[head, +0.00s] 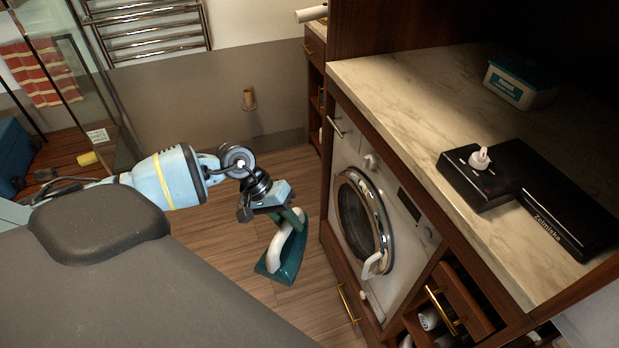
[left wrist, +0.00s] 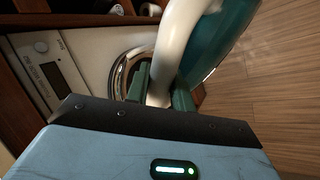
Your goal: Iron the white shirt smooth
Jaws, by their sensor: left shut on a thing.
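A teal and white iron (head: 285,250) hangs in the air above the wood floor, in front of the washing machine. My left gripper (head: 285,212) is shut on the iron's white handle. In the left wrist view the white handle (left wrist: 178,50) sits between the green fingertips (left wrist: 160,95), with the teal body (left wrist: 228,40) beyond it. No white shirt and no ironing board are in view. My right gripper is not in view.
A washing machine (head: 385,215) with a round door stands under the marble counter (head: 400,85). A black device (head: 530,195) and a teal-lidded tub (head: 520,82) are on the counter. A drawer (head: 460,300) stands open at lower right. A glass panel (head: 100,80) is at left.

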